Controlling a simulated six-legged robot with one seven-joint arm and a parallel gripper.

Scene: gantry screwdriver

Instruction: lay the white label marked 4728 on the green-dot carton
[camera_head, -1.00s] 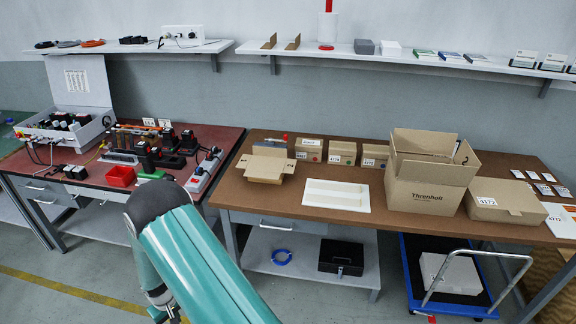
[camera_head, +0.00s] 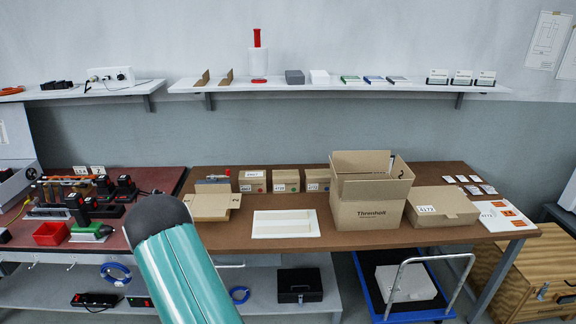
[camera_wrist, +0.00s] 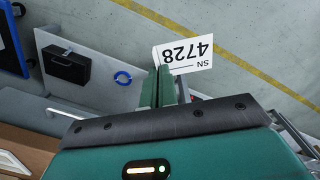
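The white label marked 4728 (camera_wrist: 184,53) is in the wrist view, upside down in the picture, at the tips of my gripper (camera_wrist: 166,72). The two fingers are closed together on its edge, and the label sticks out past them over the floor. In the head view my gripper is hidden and only my arm shows. The green-dot carton (camera_head: 286,177) is the middle of three small brown cartons at the back of the brown bench (camera_head: 265,243). Its dot is small on the front face. My gripper is well away from it.
The red-dot carton (camera_head: 252,177) stands left of it and the blue-dot carton (camera_head: 318,177) right. A tall open Threnholt box (camera_head: 365,215) stands close by on the right. A white board (camera_head: 286,223) lies in front. A wall shelf (camera_head: 340,88) runs above.

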